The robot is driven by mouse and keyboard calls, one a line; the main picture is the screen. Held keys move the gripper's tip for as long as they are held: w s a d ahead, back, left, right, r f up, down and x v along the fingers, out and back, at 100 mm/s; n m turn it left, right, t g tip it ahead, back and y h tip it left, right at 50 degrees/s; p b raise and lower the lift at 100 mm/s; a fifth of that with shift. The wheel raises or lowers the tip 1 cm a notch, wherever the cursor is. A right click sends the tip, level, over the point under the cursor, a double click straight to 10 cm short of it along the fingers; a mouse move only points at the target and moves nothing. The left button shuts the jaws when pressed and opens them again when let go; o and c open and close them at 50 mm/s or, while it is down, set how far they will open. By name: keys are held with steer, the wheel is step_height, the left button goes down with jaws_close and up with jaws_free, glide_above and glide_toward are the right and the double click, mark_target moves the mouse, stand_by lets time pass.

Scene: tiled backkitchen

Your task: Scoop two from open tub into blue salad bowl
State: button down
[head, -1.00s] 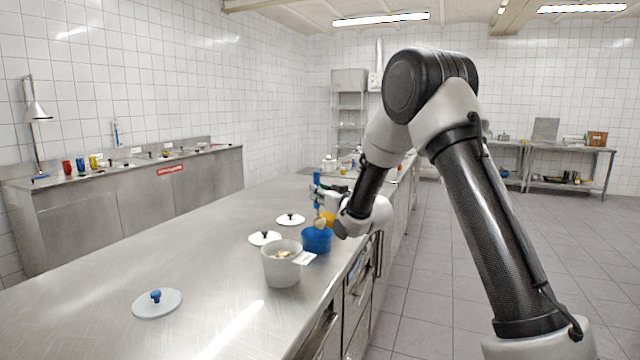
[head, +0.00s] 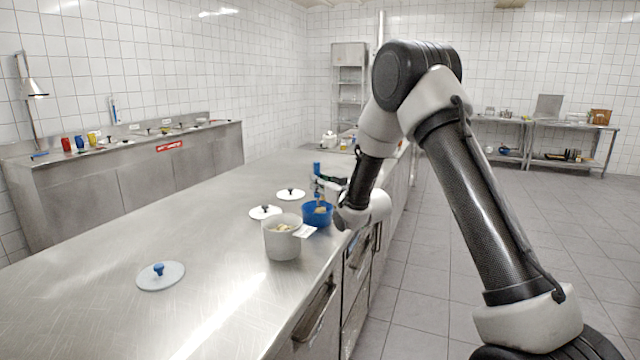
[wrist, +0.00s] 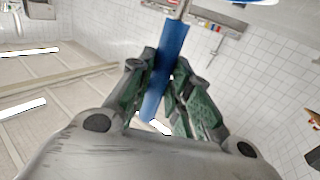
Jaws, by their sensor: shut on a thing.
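The open tub (head: 270,242) is pale grey, with tan pieces inside and a white label on its right rim. It stands on the steel counter. The blue salad bowl (head: 318,219) stands just behind it to the right, with something tan visible in its opening. My gripper (head: 326,184) is over the far side of the bowl, shut on the blue handle of a scoop (head: 317,168). In the wrist view the blue handle (wrist: 168,50) runs between the green-padded fingers (wrist: 166,75). The scoop's head seems to be at the bowl; its load is too small to tell.
Two white lids with dark knobs, one nearer (head: 263,213) and one farther (head: 290,195), lie left of the bowl. A pale lid with a blue knob (head: 159,278) lies at the front left. The steel counter (head: 215,225) is clear between them. Its right edge is close to the bowl.

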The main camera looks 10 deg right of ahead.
steer(key=shift+f, duration=0.65)
stand_by(0.8)
step_height(320, 180, up, 12)
steer(key=shift+f, duration=0.2)
stand_by(0.7)
stand_by(0.4)
steer(key=s+a+r+g, duration=0.2)
steer(key=s+a+r, duration=0.95)
steer(key=a, duration=0.25)
step_height(320, 180, down, 18)
steer(key=s+d+m+g+h, duration=0.1)
steer(key=s, duration=0.1)
steer(key=shift+d+f, duration=0.25)
steer(key=shift+d, duration=0.05)
